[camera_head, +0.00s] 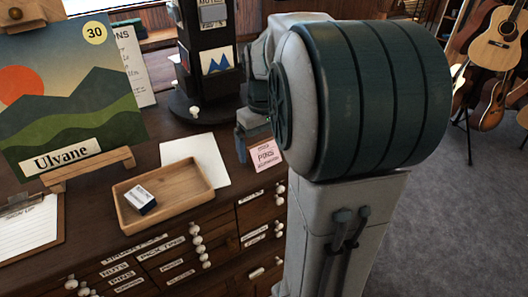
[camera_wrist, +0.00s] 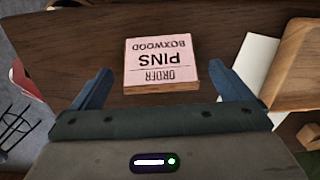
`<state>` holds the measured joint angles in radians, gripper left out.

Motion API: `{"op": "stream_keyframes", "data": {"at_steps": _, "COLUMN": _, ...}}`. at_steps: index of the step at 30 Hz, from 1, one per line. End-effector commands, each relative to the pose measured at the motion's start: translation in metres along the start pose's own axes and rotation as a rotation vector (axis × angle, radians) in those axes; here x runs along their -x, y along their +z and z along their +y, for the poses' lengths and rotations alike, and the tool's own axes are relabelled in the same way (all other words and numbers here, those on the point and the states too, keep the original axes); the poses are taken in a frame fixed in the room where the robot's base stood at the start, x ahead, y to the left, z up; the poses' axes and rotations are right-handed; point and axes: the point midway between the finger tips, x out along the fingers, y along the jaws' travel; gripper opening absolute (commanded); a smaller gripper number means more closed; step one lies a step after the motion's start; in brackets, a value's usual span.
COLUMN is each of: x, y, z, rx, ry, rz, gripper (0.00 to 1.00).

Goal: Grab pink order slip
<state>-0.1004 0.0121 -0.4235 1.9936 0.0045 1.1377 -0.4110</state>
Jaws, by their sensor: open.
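The pink order slip (camera_head: 265,155) lies near the right end of the wooden cabinet top, partly hidden behind my arm in the head view. In the wrist view the pink slip (camera_wrist: 160,62) reads "ORDER PINS BOXWOOD" upside down and looks like the top of a thick pad or block. My gripper (camera_wrist: 161,85) is open, with one finger to the left of the slip and one to the right. The slip sits between and slightly beyond the fingertips, and no contact with it is visible. In the head view the gripper is mostly hidden by my arm.
A white sheet (camera_head: 195,158) and a wooden tray (camera_head: 200,187) holding a small box (camera_head: 139,199) lie left of the slip. A dark display stand (camera_head: 207,55) stands behind. A painting on an easel (camera_head: 75,95) and a clipboard (camera_head: 28,230) are farther left.

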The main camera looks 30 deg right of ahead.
Motion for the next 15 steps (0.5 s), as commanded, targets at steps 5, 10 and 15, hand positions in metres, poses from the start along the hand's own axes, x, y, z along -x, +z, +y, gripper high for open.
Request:
{"op": "stream_keyframes", "data": {"at_steps": 5, "x": -0.018, "y": 0.001, "z": 0.0, "rx": 0.0, "ry": -0.001, "rz": -0.001, "gripper": 0.98}}
{"op": "stream_keyframes", "data": {"at_steps": 10, "x": -0.019, "y": 0.0, "z": 0.0, "rx": 0.0, "ry": 0.0, "rz": 0.001, "gripper": 0.98}}
{"op": "stream_keyframes", "data": {"at_steps": 15, "x": -0.019, "y": 0.0, "z": 0.0, "rx": 0.0, "ry": 0.0, "rz": 0.001, "gripper": 0.7}}
